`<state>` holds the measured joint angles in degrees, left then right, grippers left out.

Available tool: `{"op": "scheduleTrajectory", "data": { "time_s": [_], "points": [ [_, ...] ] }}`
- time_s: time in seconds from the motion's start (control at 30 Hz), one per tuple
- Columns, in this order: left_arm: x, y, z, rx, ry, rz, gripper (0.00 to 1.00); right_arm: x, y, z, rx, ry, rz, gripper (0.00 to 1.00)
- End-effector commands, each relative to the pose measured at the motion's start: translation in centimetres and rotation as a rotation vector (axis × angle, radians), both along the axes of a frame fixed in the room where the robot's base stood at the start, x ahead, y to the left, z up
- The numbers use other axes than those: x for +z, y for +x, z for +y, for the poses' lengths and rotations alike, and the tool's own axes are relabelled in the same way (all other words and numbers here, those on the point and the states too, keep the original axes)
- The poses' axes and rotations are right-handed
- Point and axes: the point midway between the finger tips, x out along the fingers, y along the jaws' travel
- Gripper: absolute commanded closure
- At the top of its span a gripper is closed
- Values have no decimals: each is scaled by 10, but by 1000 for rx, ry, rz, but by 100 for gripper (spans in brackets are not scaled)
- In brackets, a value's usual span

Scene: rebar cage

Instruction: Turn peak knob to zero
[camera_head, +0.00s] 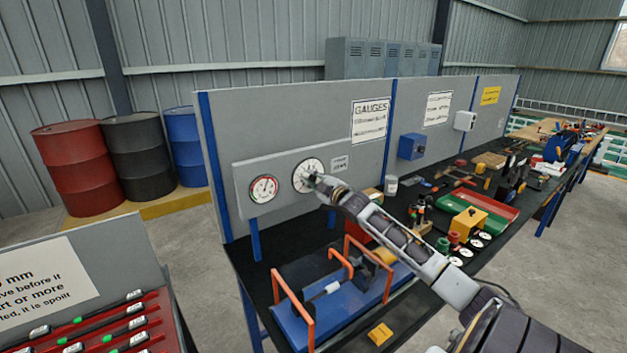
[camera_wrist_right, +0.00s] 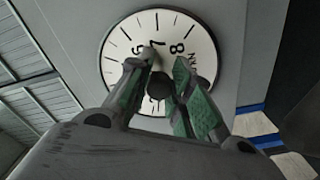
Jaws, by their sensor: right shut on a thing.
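The white round gauge (camera_head: 308,175) is on the grey panel, to the right of a smaller gauge with red on its face (camera_head: 263,189). My right gripper (camera_head: 313,182) is at its face in the head view. In the right wrist view the gauge dial (camera_wrist_right: 203,42) appears turned, with numerals such as 8 and kN lettering. My right gripper (camera_wrist_right: 161,70) has its green-padded fingers on either side of the dark round knob (camera_wrist_right: 159,84) at the dial's centre and is shut on it. The fingers hide part of the dial, and the pointer's reading is unclear. My left gripper is out of view.
Below the panel, a blue base (camera_head: 340,312) with orange hoops (camera_head: 292,300) stands on the black-topped bench. A green and red tray (camera_head: 480,212) and a yellow box (camera_head: 468,221) lie to the right. A red tool rack (camera_head: 100,335) is at lower left.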

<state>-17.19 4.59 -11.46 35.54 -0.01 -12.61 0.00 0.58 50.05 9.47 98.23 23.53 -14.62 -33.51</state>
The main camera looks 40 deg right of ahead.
Motion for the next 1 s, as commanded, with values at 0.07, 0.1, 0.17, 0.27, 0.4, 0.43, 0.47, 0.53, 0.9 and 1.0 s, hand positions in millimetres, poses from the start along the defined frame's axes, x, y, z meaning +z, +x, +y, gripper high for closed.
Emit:
{"op": "scheduleTrajectory", "data": {
  "time_s": [0.07,0.1,0.17,0.27,0.4,0.43,0.47,0.53,0.9,1.0],
  "points": [
    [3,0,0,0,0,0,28,0,0,0,1,-76,12,100],
    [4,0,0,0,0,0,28,0,0,0,1,-114,16,100],
    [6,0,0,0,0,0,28,0,0,0,1,-171,23,100],
    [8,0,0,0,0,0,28,0,0,0,1,-265,33,100],
    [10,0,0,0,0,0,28,0,0,0,1,-396,49,100],
    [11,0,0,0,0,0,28,0,0,0,1,-425,52,100],
    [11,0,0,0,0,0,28,0,0,0,1,-453,55,100],
    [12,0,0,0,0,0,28,0,0,0,1,-520,62,100],
    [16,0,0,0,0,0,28,1,0,0,1,-850,98,100],
    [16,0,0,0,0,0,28,0,0,0,1,-918,105,100]
  ]
}}
